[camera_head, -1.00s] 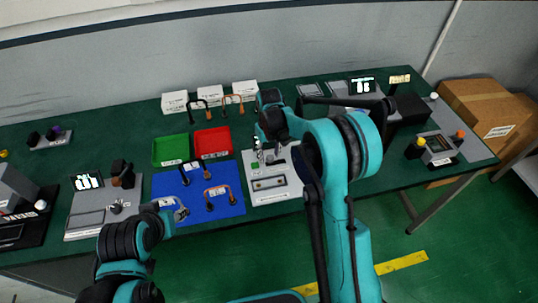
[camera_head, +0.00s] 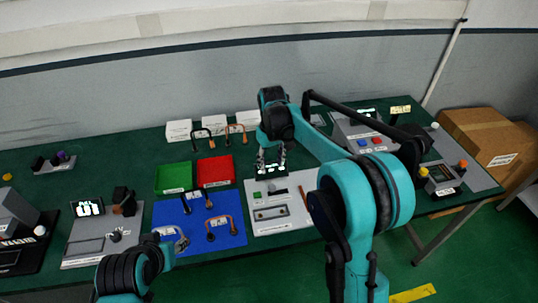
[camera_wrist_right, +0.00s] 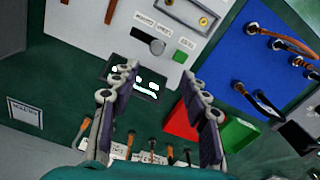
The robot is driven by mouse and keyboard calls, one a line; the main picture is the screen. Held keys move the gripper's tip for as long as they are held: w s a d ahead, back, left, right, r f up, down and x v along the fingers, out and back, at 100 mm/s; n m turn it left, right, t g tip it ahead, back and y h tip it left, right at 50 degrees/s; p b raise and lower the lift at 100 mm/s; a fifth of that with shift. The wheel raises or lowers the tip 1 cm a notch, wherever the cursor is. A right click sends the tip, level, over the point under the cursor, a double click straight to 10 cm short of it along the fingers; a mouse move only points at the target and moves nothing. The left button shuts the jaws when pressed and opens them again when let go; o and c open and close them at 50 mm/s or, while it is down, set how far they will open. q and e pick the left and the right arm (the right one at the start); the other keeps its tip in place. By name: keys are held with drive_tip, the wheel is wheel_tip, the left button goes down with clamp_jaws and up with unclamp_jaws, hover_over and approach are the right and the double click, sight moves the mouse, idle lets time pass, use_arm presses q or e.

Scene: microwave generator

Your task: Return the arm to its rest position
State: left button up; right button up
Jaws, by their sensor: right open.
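My right gripper (camera_head: 271,163) hangs over the back end of the white panel (camera_head: 293,228), its fingers pointing down. In the right wrist view its two fingers (camera_wrist_right: 157,95) stand apart with nothing between them; a small lit display (camera_wrist_right: 146,86) shows beyond the gap. My right arm bends from the lower right across the table. My left gripper (camera_head: 180,240) is low by the front left corner of the blue mat (camera_head: 228,239); it is too small to tell whether it is open.
Copper and black handle-shaped parts lie on the blue mat. A green tray (camera_head: 174,177) and a red tray (camera_head: 215,171) sit behind it, with white boxes (camera_head: 179,130) farther back. A grey console (camera_head: 366,135) and a button box (camera_head: 440,178) stand to the right, near cardboard boxes (camera_head: 482,130).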

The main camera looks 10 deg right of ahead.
drive_tip(key=s+d+r+m+t+b, duration=0.1)
drive_tip(key=s+d+r+t, duration=0.15)
drive_tip(key=s, duration=0.45)
drive_tip(key=s+d+r+m+t+b, duration=0.1)
drive_tip(key=s+r, duration=0.2)
drive_tip(key=s, duration=0.5)
drive_tip(key=s+d+f+m+t+b, duration=0.1)
drive_tip(key=s+f, duration=0.4)
drive_tip(key=s, duration=0.6)
drive_tip(key=d+t, duration=0.1)
drive_tip(key=t, duration=0.1)
drive_tip(key=shift+t, duration=0.35)
